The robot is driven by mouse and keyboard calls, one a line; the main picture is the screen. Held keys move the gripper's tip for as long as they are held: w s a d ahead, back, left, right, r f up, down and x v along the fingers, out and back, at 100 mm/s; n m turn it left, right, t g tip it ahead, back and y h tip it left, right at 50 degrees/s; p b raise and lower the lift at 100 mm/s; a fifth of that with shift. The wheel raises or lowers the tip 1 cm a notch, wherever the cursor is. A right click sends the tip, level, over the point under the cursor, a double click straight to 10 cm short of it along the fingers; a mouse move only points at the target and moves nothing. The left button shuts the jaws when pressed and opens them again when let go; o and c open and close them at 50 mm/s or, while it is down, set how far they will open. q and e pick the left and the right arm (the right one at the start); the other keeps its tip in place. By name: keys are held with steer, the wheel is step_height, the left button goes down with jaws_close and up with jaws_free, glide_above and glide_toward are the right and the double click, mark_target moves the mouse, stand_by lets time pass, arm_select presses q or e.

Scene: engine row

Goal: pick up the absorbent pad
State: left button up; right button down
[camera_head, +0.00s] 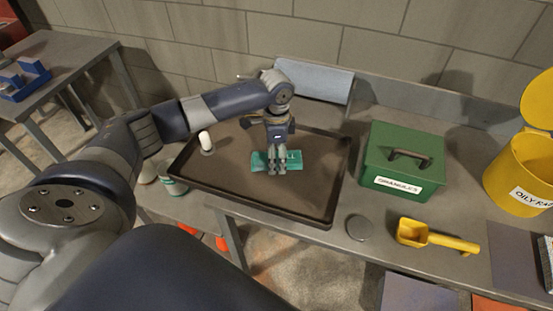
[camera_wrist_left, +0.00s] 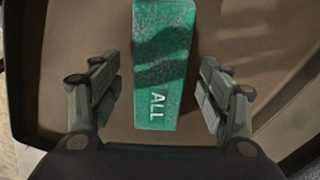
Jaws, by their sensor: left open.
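The absorbent pad is a green block (camera_head: 292,158) lying in the dark shallow tray (camera_head: 230,188) on the bench. In the left wrist view the pad (camera_wrist_left: 163,62) shows white letters reading "ALL". My left gripper (camera_head: 278,170) is over the pad, pointing down. In the left wrist view its two fingers (camera_wrist_left: 160,95) are apart, one on each side of the pad, with a gap to it on both sides. The fingers hide part of the pad in the head view. My right gripper is not in view.
A white cylinder (camera_head: 206,141) stands in the tray's left part. Right of the tray are a green lidded box (camera_head: 402,165), a grey disc (camera_head: 360,228), a yellow scoop (camera_head: 436,237) and a yellow bin (camera_head: 520,178). The tray has a raised rim. A wall stands behind.

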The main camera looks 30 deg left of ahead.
arm_select(q)
steer(key=shift+c, duration=0.2)
steer(key=c, duration=1.1)
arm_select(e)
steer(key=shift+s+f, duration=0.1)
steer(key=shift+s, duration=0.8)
arm_select(q)
steer(key=shift+r, duration=0.1)
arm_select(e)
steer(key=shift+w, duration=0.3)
